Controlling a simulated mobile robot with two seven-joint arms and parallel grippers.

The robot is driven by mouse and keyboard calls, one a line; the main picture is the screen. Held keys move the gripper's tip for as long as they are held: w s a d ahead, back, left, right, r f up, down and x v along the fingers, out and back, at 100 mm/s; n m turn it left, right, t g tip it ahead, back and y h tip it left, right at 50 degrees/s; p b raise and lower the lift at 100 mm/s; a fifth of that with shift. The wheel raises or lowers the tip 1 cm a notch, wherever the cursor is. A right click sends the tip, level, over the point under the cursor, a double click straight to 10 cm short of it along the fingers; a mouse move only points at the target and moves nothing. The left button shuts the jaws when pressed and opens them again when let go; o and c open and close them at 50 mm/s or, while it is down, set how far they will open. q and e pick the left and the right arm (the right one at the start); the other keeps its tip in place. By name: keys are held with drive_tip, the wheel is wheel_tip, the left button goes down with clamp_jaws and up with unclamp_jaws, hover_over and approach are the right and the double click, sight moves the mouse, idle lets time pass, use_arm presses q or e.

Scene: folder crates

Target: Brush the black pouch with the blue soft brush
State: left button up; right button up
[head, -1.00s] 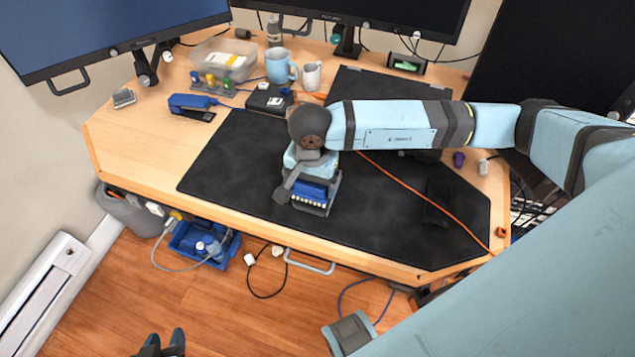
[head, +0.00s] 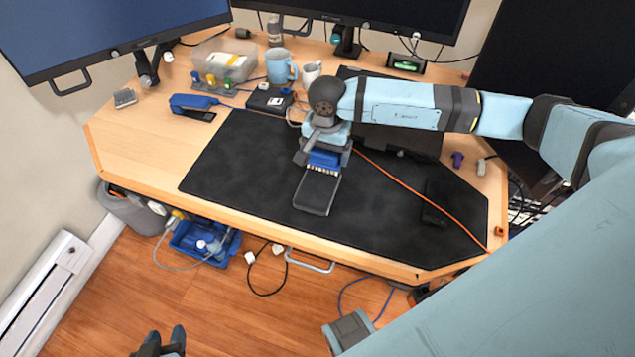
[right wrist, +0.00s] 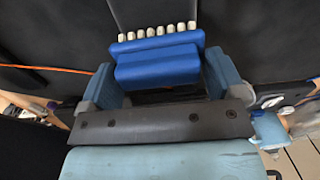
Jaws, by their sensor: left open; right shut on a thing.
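The black pouch (head: 317,193) lies flat on the dark desk mat (head: 240,165), with its front part uncovered. Part of a dark panel that looks like it shows at the top of the right wrist view (right wrist: 152,12). The blue soft brush (head: 326,158) has a row of pale bristle tufts and also shows in the right wrist view (right wrist: 158,62). My right gripper (head: 328,146) is shut on the brush at the pouch's far end, bristles towards the pouch. Whether the bristles touch it I cannot tell. My left gripper (head: 165,343) is open and empty, low over the floor.
An orange cable (head: 405,187) crosses the mat to the right of the pouch. A blue stapler (head: 192,106), a black box (head: 270,100), a blue mug (head: 281,66) and a clear bin (head: 225,60) stand behind. The mat's left part is clear.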

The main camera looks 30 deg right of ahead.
drive_tip(key=shift+r+p, duration=0.9)
drive_tip(key=shift+r, duration=1.15)
